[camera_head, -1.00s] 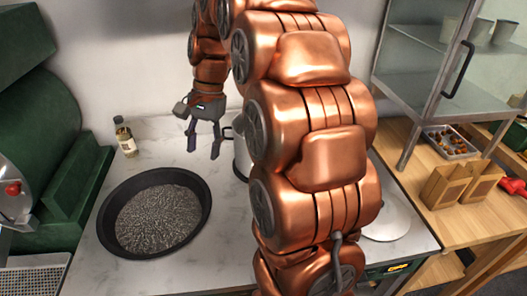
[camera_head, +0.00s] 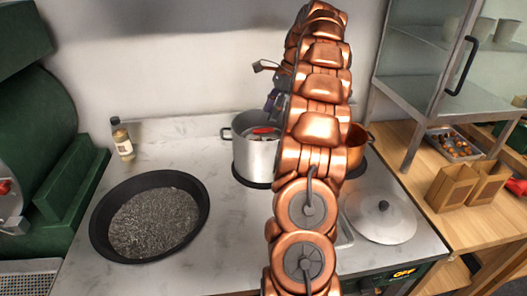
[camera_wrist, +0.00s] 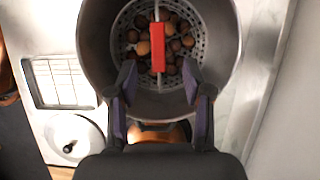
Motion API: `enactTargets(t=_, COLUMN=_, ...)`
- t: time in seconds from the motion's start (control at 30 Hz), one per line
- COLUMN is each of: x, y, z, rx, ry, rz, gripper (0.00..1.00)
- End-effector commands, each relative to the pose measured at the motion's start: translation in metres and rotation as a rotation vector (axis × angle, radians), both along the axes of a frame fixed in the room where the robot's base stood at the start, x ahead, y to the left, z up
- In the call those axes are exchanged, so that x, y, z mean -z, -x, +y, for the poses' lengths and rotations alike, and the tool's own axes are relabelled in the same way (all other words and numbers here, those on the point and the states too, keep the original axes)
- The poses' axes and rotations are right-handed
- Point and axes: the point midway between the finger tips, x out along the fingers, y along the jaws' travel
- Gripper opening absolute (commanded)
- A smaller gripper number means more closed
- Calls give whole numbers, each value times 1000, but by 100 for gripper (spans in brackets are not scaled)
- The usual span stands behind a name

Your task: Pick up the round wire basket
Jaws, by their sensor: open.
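The round basket (camera_wrist: 198,48) has a perforated metal floor and sits inside a steel pot (camera_wrist: 228,22), which also shows in the head view (camera_head: 254,158). It holds several brown chestnuts. A thin handle with a red grip (camera_wrist: 157,48) crosses over its top; the red grip also shows in the head view (camera_head: 265,131). My gripper (camera_wrist: 160,84) is open in the wrist view, its two dark fingers on either side of the lower end of the red grip. Nothing is between the fingers that I can see gripped. In the head view my arm hides most of the gripper.
A copper pot (camera_head: 356,147) stands right of the steel pot. A round lid (camera_head: 382,218) lies on the counter in front of it. A wide black pan (camera_head: 103,232) and a small bottle (camera_head: 122,139) are at left. Paper bags (camera_head: 452,187) stand on the wooden table at right.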

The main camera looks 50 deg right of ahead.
Motion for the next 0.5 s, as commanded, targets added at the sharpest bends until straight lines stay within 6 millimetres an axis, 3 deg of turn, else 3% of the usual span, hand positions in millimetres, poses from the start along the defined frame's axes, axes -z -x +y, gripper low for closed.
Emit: enactTargets(t=0.5, x=26, y=-5, z=9, rx=1, ry=-3, rz=4, gripper=50)
